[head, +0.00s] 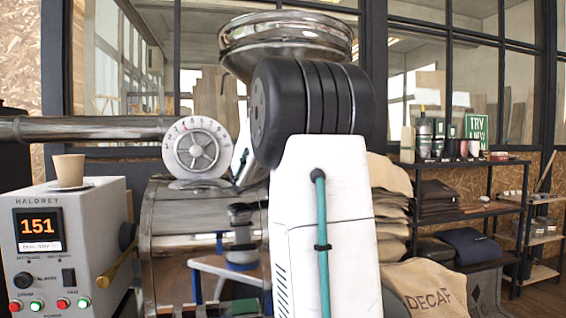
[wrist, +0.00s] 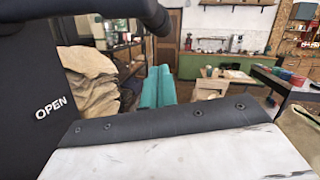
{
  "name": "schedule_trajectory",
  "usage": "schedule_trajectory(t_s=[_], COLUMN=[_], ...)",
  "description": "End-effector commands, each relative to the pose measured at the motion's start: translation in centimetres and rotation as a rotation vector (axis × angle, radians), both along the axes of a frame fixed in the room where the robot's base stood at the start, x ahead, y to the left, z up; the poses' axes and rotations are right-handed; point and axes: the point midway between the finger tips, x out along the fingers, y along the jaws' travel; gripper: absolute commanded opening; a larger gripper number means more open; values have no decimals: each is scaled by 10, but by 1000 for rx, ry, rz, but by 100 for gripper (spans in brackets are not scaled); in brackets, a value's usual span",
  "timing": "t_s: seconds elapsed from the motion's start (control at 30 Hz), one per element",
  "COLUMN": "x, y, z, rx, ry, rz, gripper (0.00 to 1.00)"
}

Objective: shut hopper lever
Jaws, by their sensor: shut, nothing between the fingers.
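In the wrist view, a black plate (wrist: 40,85) with the white word OPEN fills the left side, very close. A thick black bar with a rounded end (wrist: 145,12), which looks like the hopper lever, crosses the top left. My gripper (wrist: 158,82) shows as two teal fingers shut together with nothing between them. The fingers are right of the plate and below the bar's end; I cannot tell whether they touch either. In the head view, the metal hopper (head: 287,40) stands behind my raised arm, which hides its lower part; the lever and my gripper do not show there.
A grey control box (head: 65,240) reading 151 stands at the left with a paper cup (head: 68,170) on top. A dial (head: 197,147) sits on the roaster. Burlap sacks (head: 425,285) and a black shelf (head: 465,210) are at the right.

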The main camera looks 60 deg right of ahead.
Motion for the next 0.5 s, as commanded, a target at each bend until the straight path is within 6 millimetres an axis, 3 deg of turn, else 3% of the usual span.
schedule_trajectory(t_s=[0.2,0.5], x=[-20,-28], y=[-18,-27], z=[8,23], rx=[-141,-134], ry=[142,132], rz=[-19,-16], gripper=[0,0])
